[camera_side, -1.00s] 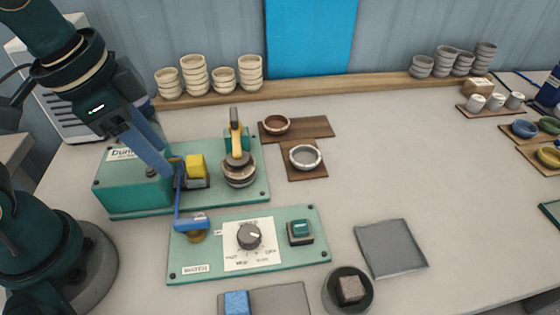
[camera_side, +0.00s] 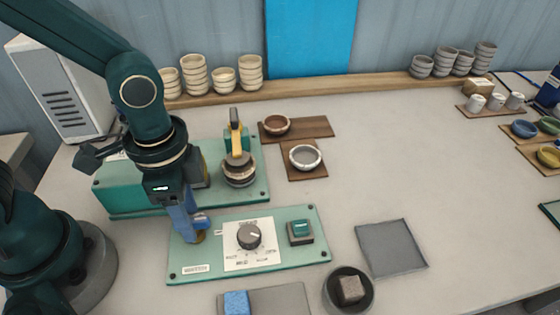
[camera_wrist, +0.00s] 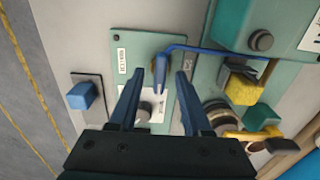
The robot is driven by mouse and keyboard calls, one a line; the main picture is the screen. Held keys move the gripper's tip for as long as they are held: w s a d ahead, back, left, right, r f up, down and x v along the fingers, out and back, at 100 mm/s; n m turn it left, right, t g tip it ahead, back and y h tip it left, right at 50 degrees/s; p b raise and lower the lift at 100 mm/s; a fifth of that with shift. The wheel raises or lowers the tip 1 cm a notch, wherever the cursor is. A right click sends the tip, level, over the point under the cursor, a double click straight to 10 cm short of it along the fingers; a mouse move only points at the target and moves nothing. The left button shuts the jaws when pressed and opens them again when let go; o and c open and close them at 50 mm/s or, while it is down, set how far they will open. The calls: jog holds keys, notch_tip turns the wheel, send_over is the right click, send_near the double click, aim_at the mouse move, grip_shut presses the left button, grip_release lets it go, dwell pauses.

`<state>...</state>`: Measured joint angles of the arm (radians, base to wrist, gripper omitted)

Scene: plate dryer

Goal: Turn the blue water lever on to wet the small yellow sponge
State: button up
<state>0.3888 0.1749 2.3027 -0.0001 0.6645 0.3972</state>
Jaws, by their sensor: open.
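The blue water lever (camera_side: 202,221) is at the left end of the front green panel, partly hidden by my gripper (camera_side: 189,236) in the side view. In the wrist view the lever's flat blue handle (camera_wrist: 160,74) lies between my two open fingers (camera_wrist: 161,82), with visible gaps at both sides. Its thin blue bar runs right towards the rear unit. The small yellow sponge (camera_wrist: 243,90) sits on a dark holder on that unit in the wrist view.
The front panel (camera_side: 295,265) carries a grey dial (camera_side: 250,236) and a teal button (camera_side: 300,230). A blue sponge (camera_side: 237,302) and a dark bowl (camera_side: 335,290) stand in front. A brown stacked disc piece (camera_side: 239,172) is on the rear unit.

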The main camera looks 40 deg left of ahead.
jog(key=shift+f, duration=0.15)
grip_shut()
jog(key=n, duration=0.4)
jog(key=shift+n, duration=0.4)
jog(key=n, duration=0.4)
jog(key=shift+n, duration=0.3)
jog(key=n, duration=0.4)
jog(key=shift+n, duration=2.2)
